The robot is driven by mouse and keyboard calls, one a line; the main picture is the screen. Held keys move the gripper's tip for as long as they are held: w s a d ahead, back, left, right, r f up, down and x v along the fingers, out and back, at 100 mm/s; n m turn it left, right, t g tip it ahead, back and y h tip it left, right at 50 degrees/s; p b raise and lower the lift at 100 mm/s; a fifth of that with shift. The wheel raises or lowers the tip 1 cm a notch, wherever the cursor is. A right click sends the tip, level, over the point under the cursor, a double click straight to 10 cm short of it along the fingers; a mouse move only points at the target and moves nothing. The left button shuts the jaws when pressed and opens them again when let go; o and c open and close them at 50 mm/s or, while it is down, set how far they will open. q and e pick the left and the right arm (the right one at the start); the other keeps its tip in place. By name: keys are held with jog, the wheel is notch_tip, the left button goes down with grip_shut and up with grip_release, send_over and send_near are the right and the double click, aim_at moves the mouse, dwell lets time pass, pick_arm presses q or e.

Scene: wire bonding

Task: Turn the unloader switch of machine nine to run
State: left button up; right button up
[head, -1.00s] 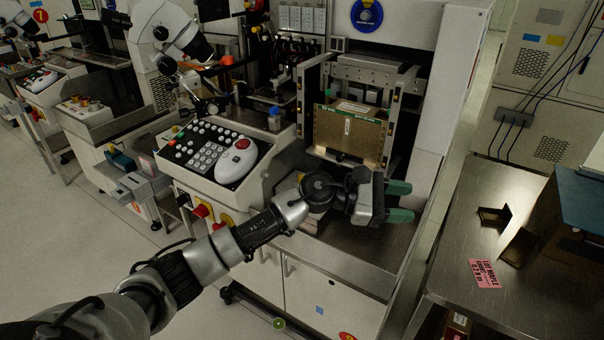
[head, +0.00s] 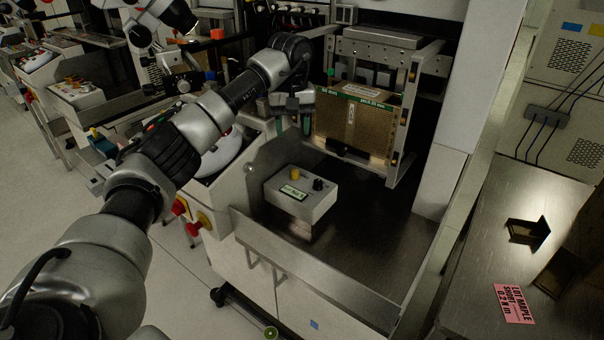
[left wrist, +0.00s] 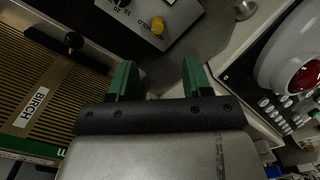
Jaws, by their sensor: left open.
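A light grey control box (head: 287,203) with a small display, a yellow button (head: 295,174) and a black rotary knob (head: 318,184) stands in the machine's steel bay. In the left wrist view the box (left wrist: 180,14) is at the top, cut by the edge, with the yellow button (left wrist: 157,26) and part of the black knob (left wrist: 122,3). My left gripper (head: 292,122) is above and behind the box, apart from it, pointing down. Its green fingers (left wrist: 158,76) are open with nothing between them. My right gripper is not in view.
A gold ribbed magazine (head: 350,135), labelled BIRCH in the wrist view, stands in a metal frame behind the box. A keypad console with a trackball (head: 215,155) is left. A steel table (head: 475,235) with a pink card (head: 513,303) is right. The bay floor right of the box is clear.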

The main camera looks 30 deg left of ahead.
aim_at(295, 170)
pick_arm(q)
jog(key=f, duration=0.4)
jog(key=f+b, duration=0.1)
jog(key=f, duration=0.3)
jog(key=w+f+b, duration=0.1)
jog(key=f, duration=0.3)
jog(key=shift+f, duration=0.3)
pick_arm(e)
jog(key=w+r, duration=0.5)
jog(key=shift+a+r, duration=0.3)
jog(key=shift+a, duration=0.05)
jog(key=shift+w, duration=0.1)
pick_arm(q)
grip_shut()
